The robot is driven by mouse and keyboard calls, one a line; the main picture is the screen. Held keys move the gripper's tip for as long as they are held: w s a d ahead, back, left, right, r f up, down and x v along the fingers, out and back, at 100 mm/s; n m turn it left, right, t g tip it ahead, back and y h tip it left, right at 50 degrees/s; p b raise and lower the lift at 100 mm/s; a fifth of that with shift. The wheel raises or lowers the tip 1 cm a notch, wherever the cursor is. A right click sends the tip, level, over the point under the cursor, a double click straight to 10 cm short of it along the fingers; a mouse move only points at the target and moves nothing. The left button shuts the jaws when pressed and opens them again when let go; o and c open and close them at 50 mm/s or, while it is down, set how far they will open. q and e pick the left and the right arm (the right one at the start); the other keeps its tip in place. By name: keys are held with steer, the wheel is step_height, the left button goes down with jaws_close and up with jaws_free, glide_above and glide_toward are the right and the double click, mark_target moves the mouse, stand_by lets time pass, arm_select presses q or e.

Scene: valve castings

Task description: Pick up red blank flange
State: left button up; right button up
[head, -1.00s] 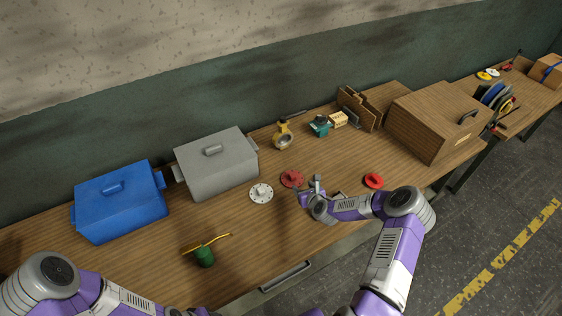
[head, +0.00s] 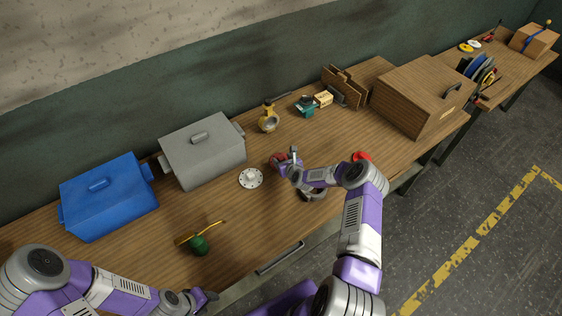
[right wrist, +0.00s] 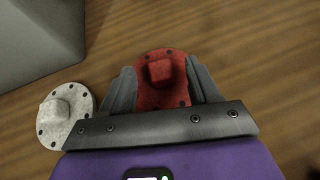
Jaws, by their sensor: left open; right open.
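The red blank flange (right wrist: 160,78) is a round red disc with bolt holes and a square raised boss. In the right wrist view it lies between the two open fingers of my right gripper (right wrist: 158,88), which stand on either side of it. In the head view the red flange (head: 277,160) is partly hidden by my right gripper (head: 287,158). Whether the fingers touch it I cannot tell. My left gripper (head: 196,298) is open and empty at the front edge of the table, at the bottom of the head view.
A white flange (head: 251,178) lies just left of the red one, close to my right gripper. A grey lidded box (head: 203,155) and a blue one (head: 108,198) stand behind. Another red part (head: 361,156) lies right, beside my right arm.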

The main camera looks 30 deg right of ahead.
steer(key=shift+w, duration=0.15)
jaws_close()
stand_by(0.4)
steer(key=shift+w+d+r, duration=0.1)
